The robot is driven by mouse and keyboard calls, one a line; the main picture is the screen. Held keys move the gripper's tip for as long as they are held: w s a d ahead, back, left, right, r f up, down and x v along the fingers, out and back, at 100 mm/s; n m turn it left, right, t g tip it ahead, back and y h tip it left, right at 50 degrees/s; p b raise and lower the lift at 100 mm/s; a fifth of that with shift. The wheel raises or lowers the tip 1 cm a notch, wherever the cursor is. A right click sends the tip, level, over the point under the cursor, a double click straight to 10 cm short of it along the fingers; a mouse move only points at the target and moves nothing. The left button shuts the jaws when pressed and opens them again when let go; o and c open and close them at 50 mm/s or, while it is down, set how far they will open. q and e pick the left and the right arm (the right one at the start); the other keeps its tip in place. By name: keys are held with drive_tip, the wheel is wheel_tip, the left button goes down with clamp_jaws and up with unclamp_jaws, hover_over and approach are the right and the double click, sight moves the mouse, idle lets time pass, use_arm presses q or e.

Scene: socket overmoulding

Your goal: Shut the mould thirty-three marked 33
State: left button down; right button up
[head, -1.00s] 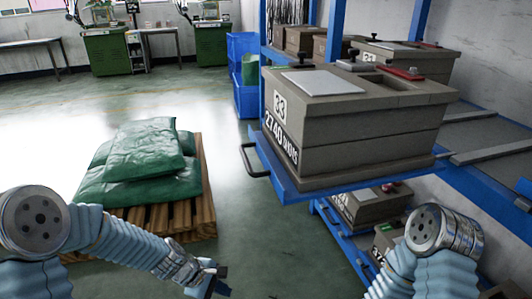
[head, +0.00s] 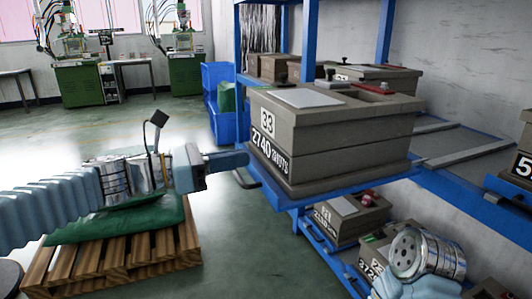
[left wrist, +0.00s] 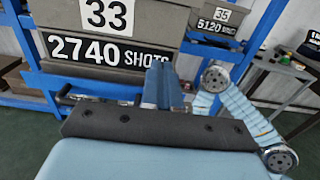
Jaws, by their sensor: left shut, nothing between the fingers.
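The mould thirty-three (head: 345,150) is a grey-brown box marked 33 and 2740 SHOTS. It sits on a blue pull-out shelf (head: 330,190) that juts out from the rack. In the left wrist view the mould's marked face (left wrist: 110,45) fills the upper left. My left gripper (head: 240,159) is shut and empty, pointing at the mould's marked face. In the left wrist view its fingers (left wrist: 160,82) overlap the right end of the shots label; I cannot tell whether they touch. A black shelf handle (head: 244,178) shows just below the gripper. My right gripper is out of the picture.
Other moulds stand behind (head: 375,77) and below (head: 345,215) on the blue rack (head: 470,200). A pallet (head: 120,257) with green sacks lies under my left arm. Blue bins (head: 222,120) stand left of the rack. The floor between pallet and rack is clear.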

sight(282, 151)
use_arm(q)
drive_tip(key=x, duration=0.6)
drive_tip(key=shift+w+d, duration=0.1)
drive_tip(key=shift+d, duration=0.2)
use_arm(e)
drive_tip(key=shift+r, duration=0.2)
